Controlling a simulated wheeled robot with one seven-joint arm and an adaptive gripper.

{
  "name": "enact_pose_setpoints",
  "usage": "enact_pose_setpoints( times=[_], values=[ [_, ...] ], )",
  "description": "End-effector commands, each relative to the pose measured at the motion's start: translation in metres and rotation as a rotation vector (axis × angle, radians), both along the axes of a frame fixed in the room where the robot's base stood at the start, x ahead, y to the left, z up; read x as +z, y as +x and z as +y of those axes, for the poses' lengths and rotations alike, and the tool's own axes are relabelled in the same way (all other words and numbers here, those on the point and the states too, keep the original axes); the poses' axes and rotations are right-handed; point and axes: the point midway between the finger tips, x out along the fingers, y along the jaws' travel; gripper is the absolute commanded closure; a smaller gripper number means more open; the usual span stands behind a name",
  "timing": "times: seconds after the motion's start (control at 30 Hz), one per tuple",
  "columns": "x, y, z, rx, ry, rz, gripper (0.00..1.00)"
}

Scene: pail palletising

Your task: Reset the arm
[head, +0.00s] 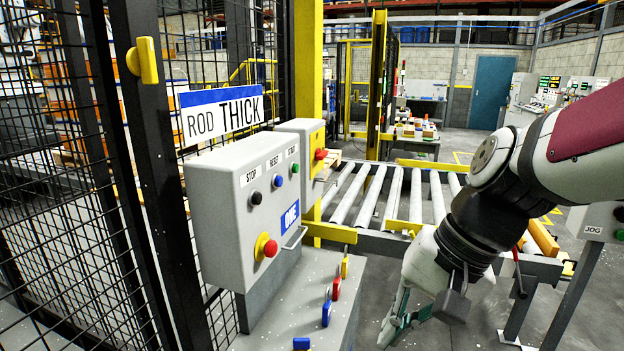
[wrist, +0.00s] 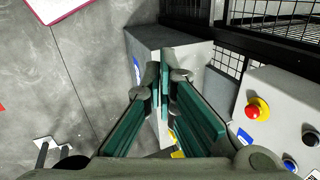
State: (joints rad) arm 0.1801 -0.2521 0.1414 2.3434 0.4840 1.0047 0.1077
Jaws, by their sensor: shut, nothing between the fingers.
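My arm reaches in from the right in the head view, and my gripper (head: 388,335) hangs low near the bottom edge, pointing down. In the wrist view my gripper (wrist: 164,85) shows its green-padded fingers with the tips together and nothing between them. It is apart from the grey control box (head: 235,205), which has STOP, RESET and START buttons and a red emergency button (head: 267,246) on yellow. That box (wrist: 275,115) also shows at the right of the wrist view.
A grey cabinet (head: 300,300) with several coloured levers stands left of my gripper. A roller conveyor (head: 395,200) lies behind it. Black mesh fencing (head: 60,200) closes the left side, and a JOG box (head: 595,222) stands at the right. Some floor (wrist: 70,85) is open.

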Motion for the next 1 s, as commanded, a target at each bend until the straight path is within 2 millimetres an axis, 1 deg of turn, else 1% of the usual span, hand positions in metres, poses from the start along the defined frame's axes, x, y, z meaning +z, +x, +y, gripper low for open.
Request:
enact_pose_setpoints(
  times=[0.03, 0.2, 0.3, 0.43, 0.6, 1.0],
  values=[
    [0.008, -0.010, -0.008, 0.037, -0.055, -0.058, 1.00],
    [0.027, -0.037, -0.040, 0.160, -0.244, -0.232, 1.00],
    [0.037, -0.049, -0.056, 0.217, -0.337, -0.321, 1.00],
    [0.046, -0.060, -0.072, 0.269, -0.422, -0.401, 1.00],
    [0.051, -0.065, -0.081, 0.295, -0.469, -0.443, 1.00],
    [0.051, -0.065, -0.082, 0.296, -0.473, -0.445, 1.00]
  ],
)
